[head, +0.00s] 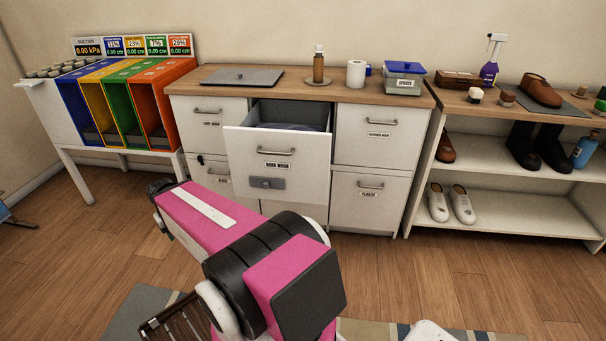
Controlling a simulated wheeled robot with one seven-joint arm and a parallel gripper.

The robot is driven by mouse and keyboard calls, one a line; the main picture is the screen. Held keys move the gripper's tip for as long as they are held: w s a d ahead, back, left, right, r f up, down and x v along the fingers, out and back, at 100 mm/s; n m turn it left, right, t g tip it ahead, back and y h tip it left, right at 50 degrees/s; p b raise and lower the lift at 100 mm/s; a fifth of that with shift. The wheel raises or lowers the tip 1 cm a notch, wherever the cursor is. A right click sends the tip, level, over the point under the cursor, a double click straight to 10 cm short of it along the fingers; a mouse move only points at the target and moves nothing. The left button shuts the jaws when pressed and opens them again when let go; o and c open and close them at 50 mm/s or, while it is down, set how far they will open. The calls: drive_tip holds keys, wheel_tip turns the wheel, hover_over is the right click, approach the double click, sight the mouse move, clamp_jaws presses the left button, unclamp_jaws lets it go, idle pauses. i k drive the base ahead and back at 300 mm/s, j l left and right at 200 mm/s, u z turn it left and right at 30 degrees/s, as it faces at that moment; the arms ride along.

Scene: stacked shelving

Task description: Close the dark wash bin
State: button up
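The dark wash bin (308,186) is a white drawer in the middle of the white cabinet. It is pulled well out, and its tall front stands forward of the neighbouring fronts. Its front carries a metal handle (275,152), a small label and a grey fitting (267,183) lower down. Dark bluish cloth (288,127) shows inside through the open top. My pink and black arm reaches up from the bottom, below and in front of the drawer. I cannot make out my gripper's fingers in this view.
The cabinet's other drawers, such as the top right one (378,130), look shut. A wooden top (335,90) holds a bottle, paper roll and scale. Coloured bins (118,100) stand left, a shoe shelf (510,195) right. Wood floor (90,245) is clear at left.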

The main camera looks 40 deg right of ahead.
sight(301, 158)
drive_tip(key=k+z, duration=0.1)
drive_tip(key=z, duration=0.3)
drive_tip(key=l+z, duration=0.1)
drive_tip(key=z, duration=0.3)
drive_tip(key=k+l+z, duration=0.1)
drive_tip(key=z, duration=0.25)
